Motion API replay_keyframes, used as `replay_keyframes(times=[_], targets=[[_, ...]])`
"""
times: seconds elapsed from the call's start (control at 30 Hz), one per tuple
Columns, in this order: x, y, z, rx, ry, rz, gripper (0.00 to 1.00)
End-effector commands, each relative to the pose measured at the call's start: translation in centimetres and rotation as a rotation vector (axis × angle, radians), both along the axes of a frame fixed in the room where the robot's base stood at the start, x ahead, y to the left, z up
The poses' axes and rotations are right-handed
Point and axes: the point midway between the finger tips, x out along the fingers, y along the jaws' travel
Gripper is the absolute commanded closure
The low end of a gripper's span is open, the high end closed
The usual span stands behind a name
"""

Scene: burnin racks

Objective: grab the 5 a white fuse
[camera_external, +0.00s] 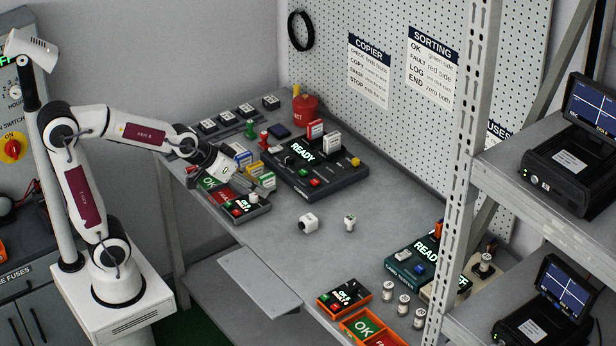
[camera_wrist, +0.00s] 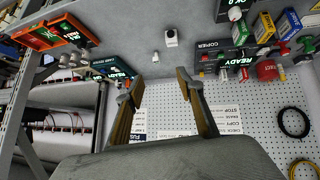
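No legible 5 A marking shows, so I cannot tell which piece is the 5 A white fuse. A small white piece with a dark end (camera_external: 349,223) stands on the bench; it also shows in the wrist view (camera_wrist: 155,57). Left of it lies a larger white block (camera_external: 308,222), also in the wrist view (camera_wrist: 171,38). Several white cylinders (camera_external: 403,304) stand near the front right. My gripper (camera_external: 228,184) is above the left end of the bench, apart from these white pieces. Its two fingers are spread and empty in the wrist view (camera_wrist: 156,86).
Blue, yellow and green boxes (camera_external: 255,168) and a black tray (camera_external: 252,210) crowd around my gripper. A black copier unit (camera_external: 315,166) and red canister (camera_external: 306,109) stand behind. A teal unit (camera_external: 412,264) and orange trays (camera_external: 345,297) are at right. The middle bench is mostly clear.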

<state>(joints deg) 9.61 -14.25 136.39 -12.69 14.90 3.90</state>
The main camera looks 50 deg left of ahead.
Motion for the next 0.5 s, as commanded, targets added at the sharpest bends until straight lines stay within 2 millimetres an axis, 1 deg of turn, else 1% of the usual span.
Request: replay_keyframes(times=[0.03,0.2,0.5], targets=[[1.0,-0.5,-0.4,-0.004,-0.007,-0.001,0.62],[4.1,-1.9,-1.4,-0.021,-0.050,0.008,0.62],[9.0,-4.2,-3.8,-0.033,-0.122,0.033,0.62]])
